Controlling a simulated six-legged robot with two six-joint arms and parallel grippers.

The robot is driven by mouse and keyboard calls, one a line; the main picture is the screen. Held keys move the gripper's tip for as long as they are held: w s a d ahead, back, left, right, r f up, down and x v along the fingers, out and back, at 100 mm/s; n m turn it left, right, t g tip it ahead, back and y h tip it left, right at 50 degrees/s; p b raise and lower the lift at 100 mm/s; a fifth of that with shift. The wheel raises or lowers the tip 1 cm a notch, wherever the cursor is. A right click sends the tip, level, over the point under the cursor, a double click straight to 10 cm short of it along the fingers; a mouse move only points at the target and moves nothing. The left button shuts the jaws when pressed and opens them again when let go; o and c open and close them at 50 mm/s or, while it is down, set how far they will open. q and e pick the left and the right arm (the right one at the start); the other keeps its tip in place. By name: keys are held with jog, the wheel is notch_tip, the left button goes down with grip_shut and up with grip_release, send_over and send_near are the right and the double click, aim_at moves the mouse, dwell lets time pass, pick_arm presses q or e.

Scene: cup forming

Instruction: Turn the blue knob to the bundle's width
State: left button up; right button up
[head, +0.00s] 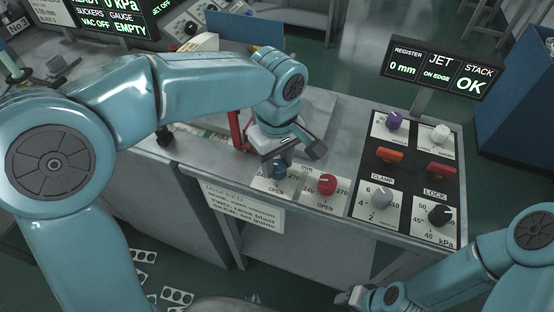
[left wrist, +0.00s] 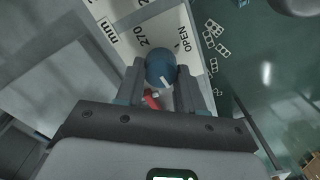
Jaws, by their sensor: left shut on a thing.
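The blue knob (head: 279,169) stands on a white dial plate at the front edge of the bench. My left gripper (head: 282,158) comes down from above and is shut on the blue knob. In the left wrist view the blue knob (left wrist: 160,68) sits between the two fingers of my left gripper (left wrist: 161,77), with a white mark on its lower side. The plate (left wrist: 142,28) beside it reads mm, 270 and OPEN. The bundle cannot be made out. My right gripper (head: 354,297) is low at the bottom, away from the bench; its fingers are too small to judge.
A red knob (head: 327,184) stands just right of the blue one. A black panel (head: 397,210) holds purple, white, grey and black knobs and two orange-red switches. A display (head: 441,70) above reads 0 mm, ON EDGE, OK. A red upright part (head: 236,131) stands left of my gripper.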

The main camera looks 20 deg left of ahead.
aim_at(278, 164)
pick_arm(q)
jog(key=shift+s+f+n, duration=0.1)
jog(key=shift+s+n, duration=0.05)
jog(key=shift+n, duration=0.55)
jog(key=shift+d, duration=0.1)
jog(key=o, duration=1)
jog(key=shift+o, duration=0.2)
jog(key=shift+r, duration=0.4)
notch_tip(278, 164, up, 16)
jog(key=p, duration=0.2)
jog(key=shift+f, duration=0.15)
